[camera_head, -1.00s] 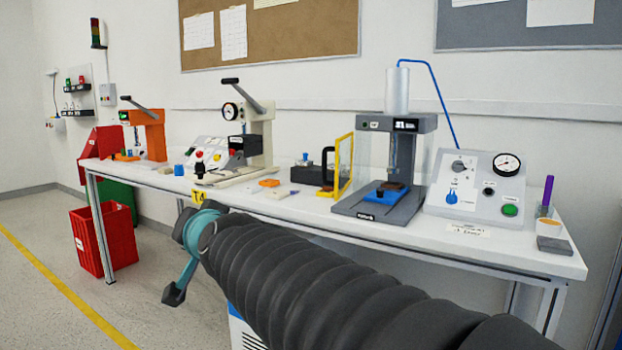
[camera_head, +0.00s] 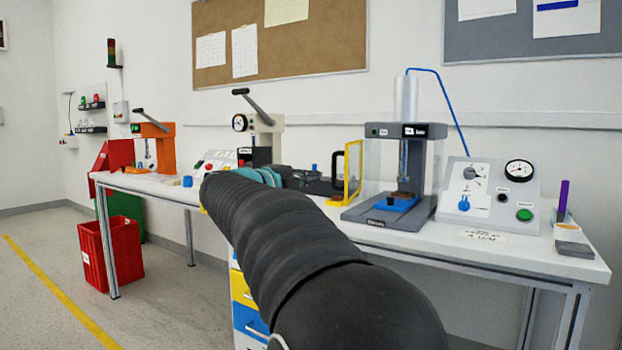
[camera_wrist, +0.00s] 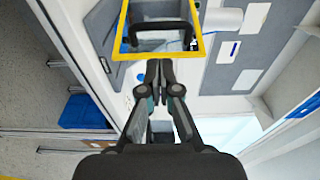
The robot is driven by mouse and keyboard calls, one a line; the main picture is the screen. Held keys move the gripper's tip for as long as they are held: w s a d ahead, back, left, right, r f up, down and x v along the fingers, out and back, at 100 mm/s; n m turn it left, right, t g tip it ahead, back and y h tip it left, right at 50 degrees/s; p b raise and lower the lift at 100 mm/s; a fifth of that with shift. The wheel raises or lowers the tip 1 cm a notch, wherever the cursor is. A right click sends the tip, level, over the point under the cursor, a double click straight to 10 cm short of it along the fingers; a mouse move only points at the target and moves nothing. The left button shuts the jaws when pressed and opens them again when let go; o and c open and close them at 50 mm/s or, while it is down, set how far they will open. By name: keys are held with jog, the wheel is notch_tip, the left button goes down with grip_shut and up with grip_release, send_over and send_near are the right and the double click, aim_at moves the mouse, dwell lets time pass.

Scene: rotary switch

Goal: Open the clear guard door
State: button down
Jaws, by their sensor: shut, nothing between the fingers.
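The clear guard door (camera_head: 353,172) has a yellow frame and stands at the left side of the grey press (camera_head: 391,213). In the head view it stands out at an angle from the press, seen nearly edge-on. In the wrist view the yellow frame (camera_wrist: 203,47) fills the top middle, with a black bar handle (camera_wrist: 160,27) across it. My gripper (camera_wrist: 160,66) is shut and empty, its tips just below the frame's near edge in the picture. I cannot tell whether they touch it. In the head view my arm mostly hides the gripper.
A sloped control panel (camera_head: 490,189) with a gauge stands right of the press. A beige lever press (camera_head: 262,135) and an orange one (camera_head: 163,147) stand farther left. A red bin (camera_head: 107,252) is on the floor. The table's front right is mostly clear.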

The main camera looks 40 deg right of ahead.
aim_at(333, 173)
jog(key=x, duration=0.8)
jog(key=shift+w+d, duration=0.1)
jog(key=shift+d, duration=0.25)
jog(key=w+a+p, duration=0.2)
jog(key=w+p, duration=0.4)
jog(key=w, duration=0.2)
jog(key=shift+p, duration=0.3)
jog(key=shift+a, duration=0.15)
jog(key=w+a, duration=0.1)
jog(key=a, duration=0.9)
jog(key=shift+p, duration=0.4)
